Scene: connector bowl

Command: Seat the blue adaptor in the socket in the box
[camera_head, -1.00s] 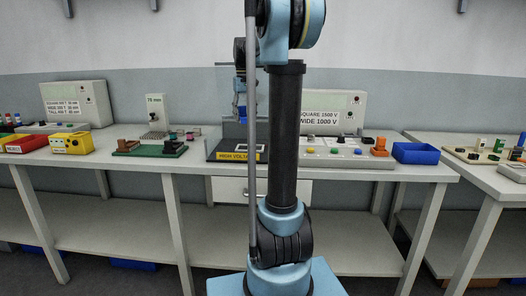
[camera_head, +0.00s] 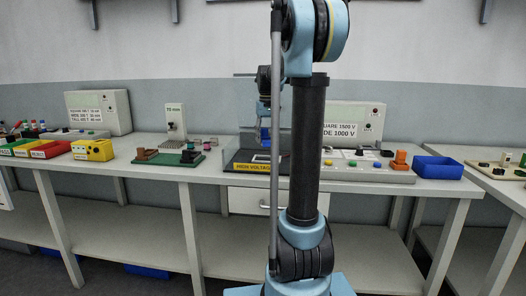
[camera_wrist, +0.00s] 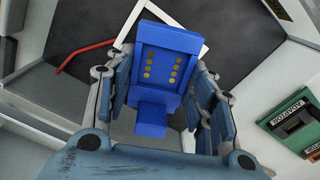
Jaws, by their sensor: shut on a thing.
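The blue adaptor (camera_wrist: 165,40), a block with rows of gold contacts and a narrower lower part, is held between the fingers of my gripper (camera_wrist: 157,76). In the head view the adaptor (camera_head: 265,134) shows as a small blue patch below my gripper (camera_head: 264,118), over the box marked HIGH VOLTAGE (camera_head: 246,168). My arm partly covers this area. In the wrist view, the dark floor of the box (camera_wrist: 85,28) lies behind the adaptor, with a white outline (camera_wrist: 124,30) partly hidden by it. I cannot make out the socket's opening.
A red curved strip (camera_wrist: 85,52) lies on the dark surface. A green block lettered ADAPTOR (camera_wrist: 298,125) is at the right. In the head view, a green fixture (camera_head: 170,158) stands left of the box, and a panel (camera_head: 350,172) and blue bin (camera_head: 438,167) stand right.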

